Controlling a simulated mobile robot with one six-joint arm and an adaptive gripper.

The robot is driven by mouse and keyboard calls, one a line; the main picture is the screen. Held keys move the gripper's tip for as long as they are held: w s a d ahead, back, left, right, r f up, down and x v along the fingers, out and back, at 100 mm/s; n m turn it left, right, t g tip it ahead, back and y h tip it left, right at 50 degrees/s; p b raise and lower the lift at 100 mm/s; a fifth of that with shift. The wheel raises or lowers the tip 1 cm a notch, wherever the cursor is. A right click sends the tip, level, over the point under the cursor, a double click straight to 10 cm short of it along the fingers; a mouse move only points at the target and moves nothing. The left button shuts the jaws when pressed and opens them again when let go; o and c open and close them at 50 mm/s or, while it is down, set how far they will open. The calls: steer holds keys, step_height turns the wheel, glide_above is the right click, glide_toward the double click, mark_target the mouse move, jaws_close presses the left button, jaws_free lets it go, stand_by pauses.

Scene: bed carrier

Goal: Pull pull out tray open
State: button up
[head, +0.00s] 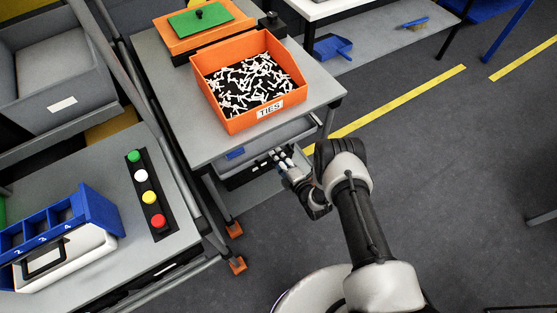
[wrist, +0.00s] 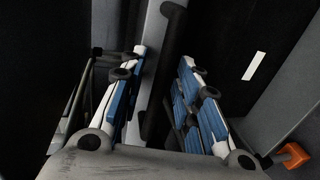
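The pull-out tray (head: 262,143) is a grey tray under the top of the grey table, with a dark front below its rim. Part of it is hidden by the tabletop and my gripper. My gripper (head: 277,158) is at the tray's front. In the wrist view, the blue-and-white fingers of my gripper (wrist: 163,62) stand apart, one on each side of a dark handle bar (wrist: 158,112). I see no clear contact between the fingers and the bar.
An orange bin labelled TIES (head: 240,122) and an orange box with a green lid (head: 178,42) stand on the table (head: 187,128). A button strip (head: 143,174) is on the left bench. The floor (head: 460,170) to the right is clear.

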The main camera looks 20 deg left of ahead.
steer(key=shift+c, duration=0.2)
jaws_close()
stand_by(0.6)
